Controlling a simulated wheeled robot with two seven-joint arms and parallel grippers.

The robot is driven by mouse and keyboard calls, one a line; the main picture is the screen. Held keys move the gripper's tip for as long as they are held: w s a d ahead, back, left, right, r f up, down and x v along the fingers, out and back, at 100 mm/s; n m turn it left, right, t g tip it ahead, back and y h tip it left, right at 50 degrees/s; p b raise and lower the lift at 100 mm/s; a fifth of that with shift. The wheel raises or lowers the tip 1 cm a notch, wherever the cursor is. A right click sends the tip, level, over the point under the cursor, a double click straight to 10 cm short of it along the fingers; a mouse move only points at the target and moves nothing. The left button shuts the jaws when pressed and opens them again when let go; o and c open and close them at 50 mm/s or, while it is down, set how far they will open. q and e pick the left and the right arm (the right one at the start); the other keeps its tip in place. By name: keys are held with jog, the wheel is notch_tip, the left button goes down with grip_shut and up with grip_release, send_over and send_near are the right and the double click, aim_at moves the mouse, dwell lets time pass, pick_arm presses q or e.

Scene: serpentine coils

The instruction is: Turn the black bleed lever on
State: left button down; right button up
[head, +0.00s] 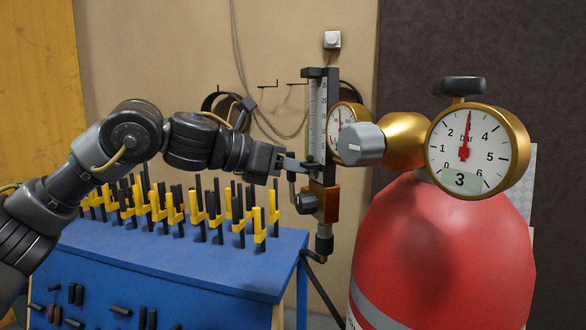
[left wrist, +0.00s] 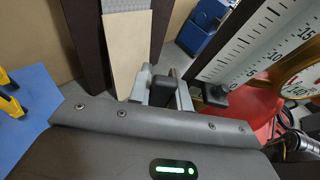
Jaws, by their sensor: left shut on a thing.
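My left gripper (head: 290,164) reaches in from the left to the flow meter (head: 318,105), an upright scaled tube with a brass and black lower body. In the left wrist view its two grey fingers (left wrist: 163,92) are closed on a small black block (left wrist: 162,88), which looks like the black bleed lever. In the head view the fingers largely hide that lever, so its angle is hard to tell. A dark round knob (head: 306,203) sits just below, on the meter's body. My right gripper is not in view.
A red cylinder (head: 440,250) stands at right with a brass regulator, a grey knob (head: 360,144), a large gauge (head: 466,150) and a black cap (head: 459,87). A blue bench (head: 180,255) with several yellow and black clips lies below my left arm.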

pick_arm(q)
jog(key=shift+f, duration=0.15)
jog(key=c, duration=1.5)
grip_release()
jog(key=shift+c, duration=0.2)
jog(key=shift+o, duration=1.3)
jog(key=shift+w, duration=0.25)
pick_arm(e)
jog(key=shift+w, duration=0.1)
pick_arm(q)
jog(key=shift+s, duration=0.1)
jog(key=p+v, duration=0.1)
jog(key=v, duration=0.7)
jog(key=shift+p, duration=0.3)
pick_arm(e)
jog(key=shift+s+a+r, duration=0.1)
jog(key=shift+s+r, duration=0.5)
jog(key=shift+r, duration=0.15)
